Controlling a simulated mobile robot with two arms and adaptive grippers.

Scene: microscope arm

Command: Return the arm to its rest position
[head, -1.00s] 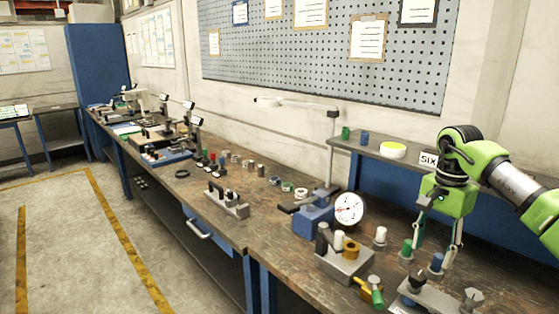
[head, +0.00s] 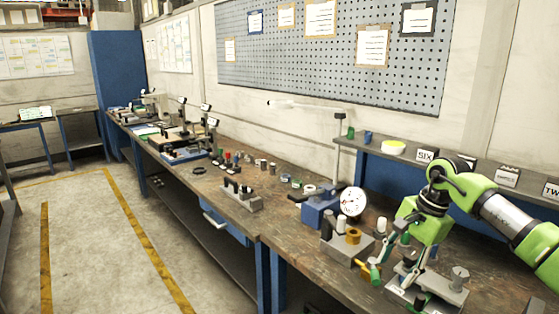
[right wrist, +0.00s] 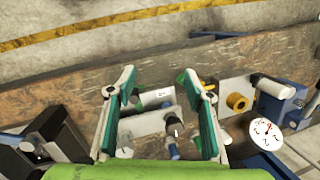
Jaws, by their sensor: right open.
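A pale boom arm (head: 303,106) extends left from the top of an upright post (head: 336,150) at the back of the bench, near the wall, in the head view. I cannot tell which position is its rest position. My right gripper (head: 400,265) is open, pointing down over a grey fixture (head: 445,288) at the near right of the bench, well to the right of the boom post. In the right wrist view its two green-padded fingers (right wrist: 157,85) stand apart, with the fixture and its dark knob (right wrist: 167,101) visible between and beyond them. My left gripper is not in view.
A round dial gauge (head: 354,202) on a blue block and a grey block with a brass ring (head: 352,236) stand left of my gripper. A shelf (head: 450,172) with a SIX label runs behind. Several small parts crowd the workbench (head: 290,228). Floor at left is open.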

